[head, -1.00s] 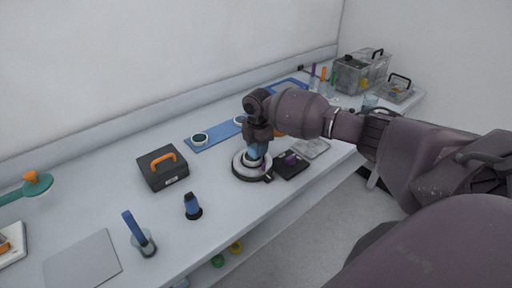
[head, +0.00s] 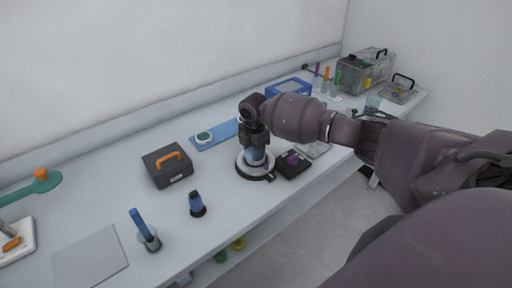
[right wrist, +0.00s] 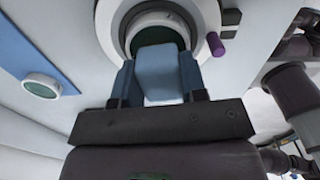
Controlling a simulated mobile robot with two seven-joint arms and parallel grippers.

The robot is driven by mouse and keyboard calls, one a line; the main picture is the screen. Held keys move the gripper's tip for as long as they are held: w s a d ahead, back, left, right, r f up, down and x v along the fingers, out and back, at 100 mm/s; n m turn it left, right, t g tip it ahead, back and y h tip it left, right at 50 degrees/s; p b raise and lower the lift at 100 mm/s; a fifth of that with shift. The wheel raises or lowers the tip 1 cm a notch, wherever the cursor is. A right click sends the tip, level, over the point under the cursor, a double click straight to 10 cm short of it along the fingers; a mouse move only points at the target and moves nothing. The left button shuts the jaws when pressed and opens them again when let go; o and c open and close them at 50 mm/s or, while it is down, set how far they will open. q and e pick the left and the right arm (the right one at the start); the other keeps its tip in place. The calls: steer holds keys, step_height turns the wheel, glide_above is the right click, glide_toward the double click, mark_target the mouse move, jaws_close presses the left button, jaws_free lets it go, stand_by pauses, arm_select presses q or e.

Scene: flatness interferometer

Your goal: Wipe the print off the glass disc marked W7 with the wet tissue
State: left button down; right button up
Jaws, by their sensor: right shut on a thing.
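My right gripper (head: 257,157) reaches down over a round white-and-black ring stage (head: 243,168). In the right wrist view its jaws (right wrist: 160,85) are shut on a pale blue folded pad (right wrist: 157,72), which looks like the wet tissue. The pad's far end is at the near edge of a dark green glass disc (right wrist: 158,36) inside the white ring (right wrist: 207,15); I cannot tell whether they touch. No W7 mark or print is readable. Another disc (head: 204,136) lies on the blue mat (head: 222,132). It also shows in the right wrist view (right wrist: 41,86). My left gripper is out of view.
A black plate with a purple knob (head: 293,158) sits right of the stage. Clear cases (head: 365,73) stand at the far right.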

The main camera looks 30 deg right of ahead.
steer(key=shift+f, duration=0.1)
steer(key=shift+d, duration=0.75)
steer(key=shift+w+d, duration=0.1)
steer(key=shift+d, duration=0.1)
steer(key=shift+d, duration=0.5)
steer(key=shift+a, duration=0.15)
steer(key=shift+a+r+p, duration=0.2)
steer(key=shift+a+p, duration=0.25)
steer(key=shift+p, duration=0.05)
steer(key=shift+a, duration=0.35)
